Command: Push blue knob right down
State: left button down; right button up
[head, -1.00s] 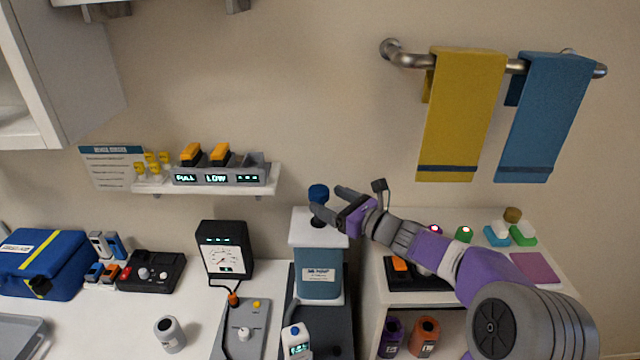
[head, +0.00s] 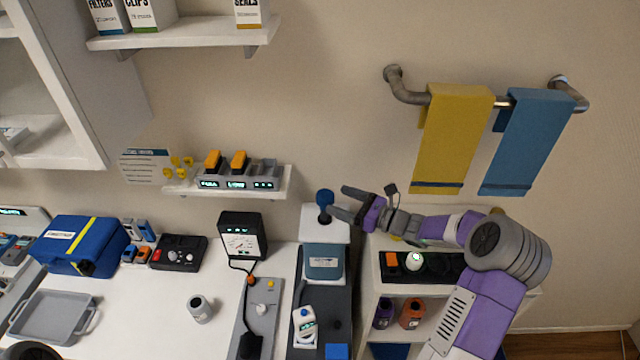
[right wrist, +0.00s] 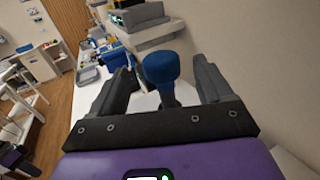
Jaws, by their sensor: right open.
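The blue knob (head: 324,197) stands on a dark stem on top of a blue and white pump box (head: 323,262). In the right wrist view the blue knob (right wrist: 161,67) shows between the two fingers, with its stem below it. My right gripper (head: 339,202) is open beside the knob, reaching in from the right. In the right wrist view its fingers (right wrist: 165,88) stand on either side of the knob, with a gap visible on each side. My left gripper is not in view.
A small shelf (head: 275,187) with orange-topped units is on the wall left of the knob. A black gauge box (head: 242,236) stands left of the pump. Yellow (head: 452,140) and blue (head: 530,140) towels hang from a rail above my right arm.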

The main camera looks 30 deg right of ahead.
aim_at(320, 192)
jog(key=p+x, duration=0.1)
jog(key=x, duration=0.6)
jog(key=shift+w+a, duration=0.15)
jog(key=c, duration=1.4)
notch_tip(320, 192, down, 5)
jog(key=b, duration=0.3)
jog(key=shift+f, duration=0.1)
jog(key=o, duration=1.4)
